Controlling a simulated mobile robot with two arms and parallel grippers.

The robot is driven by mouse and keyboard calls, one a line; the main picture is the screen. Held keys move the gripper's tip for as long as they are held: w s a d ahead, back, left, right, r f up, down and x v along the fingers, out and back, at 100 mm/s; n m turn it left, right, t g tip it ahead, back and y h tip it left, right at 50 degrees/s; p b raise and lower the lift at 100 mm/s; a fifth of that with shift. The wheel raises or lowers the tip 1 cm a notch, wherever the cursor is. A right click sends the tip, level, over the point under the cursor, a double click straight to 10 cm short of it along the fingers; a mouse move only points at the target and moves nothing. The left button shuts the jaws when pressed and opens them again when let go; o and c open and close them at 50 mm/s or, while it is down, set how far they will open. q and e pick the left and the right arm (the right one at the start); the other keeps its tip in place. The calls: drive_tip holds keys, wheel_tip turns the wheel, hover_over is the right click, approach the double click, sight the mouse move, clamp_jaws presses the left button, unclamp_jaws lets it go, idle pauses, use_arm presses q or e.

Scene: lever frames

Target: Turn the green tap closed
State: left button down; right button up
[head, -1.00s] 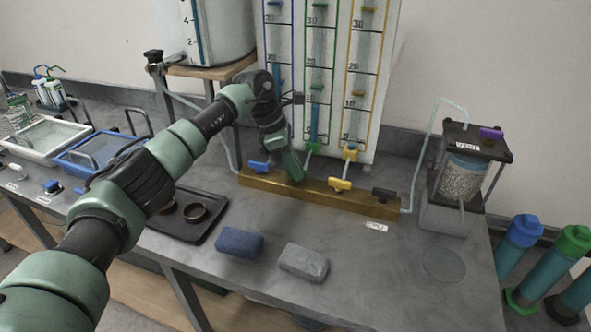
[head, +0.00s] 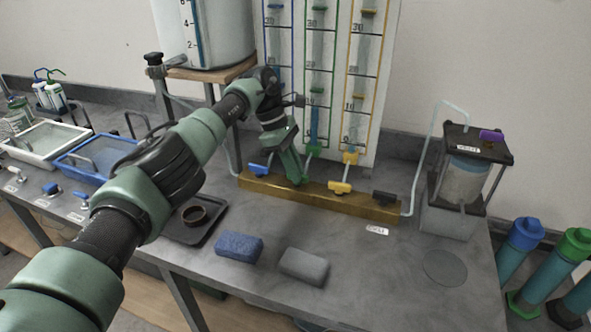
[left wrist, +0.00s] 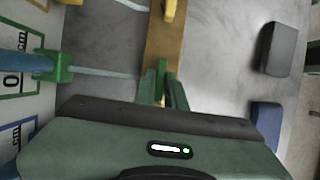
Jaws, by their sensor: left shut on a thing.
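The brass manifold bar (head: 362,207) lies on the bench with several coloured taps along it. My left gripper (head: 299,179) points down at the bar, between the blue tap (head: 260,169) and the yellow tap (head: 340,187). In the left wrist view my left gripper (left wrist: 163,88) is shut on the green tap (left wrist: 161,68), a narrow green handle over the bar. The fingers hide most of the green tap in the head view, so its exact angle is hard to tell. My right gripper is in neither view.
The gauge board (head: 286,100) with blue, green and yellow tubes stands just behind the bar. A black tap (head: 385,196) is at the bar's right end. A blue sponge (head: 239,247) and a grey sponge (head: 304,266) lie in front.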

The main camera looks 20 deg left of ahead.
use_arm(q)
drive_tip(key=shift+r, duration=0.1)
drive_tip(key=c, duration=1.5)
unclamp_jaws()
drive_tip(key=shift+o, duration=0.2)
drive_tip(key=shift+a, duration=0.1)
drive_tip(key=shift+a+r, duration=0.1)
drive_tip(key=shift+r, duration=0.25)
drive_tip(key=v, duration=0.7)
